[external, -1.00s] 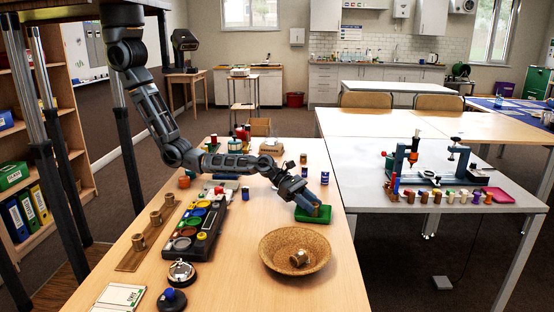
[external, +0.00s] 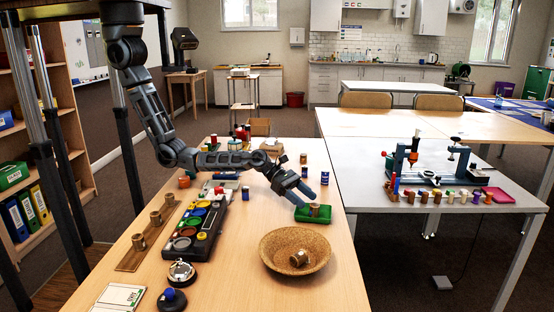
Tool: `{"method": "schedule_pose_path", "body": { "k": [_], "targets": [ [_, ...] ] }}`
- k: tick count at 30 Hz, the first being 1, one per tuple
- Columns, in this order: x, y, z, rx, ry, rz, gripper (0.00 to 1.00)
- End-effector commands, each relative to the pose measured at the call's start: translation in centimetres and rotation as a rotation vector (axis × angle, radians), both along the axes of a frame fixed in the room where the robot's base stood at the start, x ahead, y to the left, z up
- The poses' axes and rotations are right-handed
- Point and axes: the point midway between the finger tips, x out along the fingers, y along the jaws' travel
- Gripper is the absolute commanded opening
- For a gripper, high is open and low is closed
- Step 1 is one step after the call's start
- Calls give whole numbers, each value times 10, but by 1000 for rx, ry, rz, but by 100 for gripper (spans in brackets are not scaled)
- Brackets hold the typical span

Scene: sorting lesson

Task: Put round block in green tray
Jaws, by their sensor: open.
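The green tray (external: 327,218) lies on the wooden table near its right edge. A small brown round block (external: 315,210) stands in the tray. My gripper (external: 306,197) is open, just above and slightly left of the block, and appears apart from it. Another brown round block (external: 299,258) lies tilted in the woven bowl (external: 272,239), in front of the tray.
A dark sorting board (external: 208,225) with coloured round spots lies left of the bowl. A wooden strip (external: 133,259) holding several brown cylinders is farther left. A blue cylinder (external: 325,178) stands behind the tray. The table front right is clear.

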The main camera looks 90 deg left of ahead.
Motion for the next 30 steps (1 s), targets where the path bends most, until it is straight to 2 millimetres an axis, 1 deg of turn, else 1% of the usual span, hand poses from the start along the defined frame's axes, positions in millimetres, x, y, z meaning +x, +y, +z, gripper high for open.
{"method": "schedule_pose_path", "body": {
  "k": [1,6,12,18,27,29,30],
  "targets": [
    [-9,6,6,-1,-1,2,60],
    [-35,26,19,0,0,3,60],
    [-58,42,29,0,1,1,60],
    [-66,49,34,0,1,1,60],
    [-66,49,34,0,0,1,60],
    [-65,54,38,3,1,10,60],
    [-62,62,43,10,2,24,60]
  ]
}}
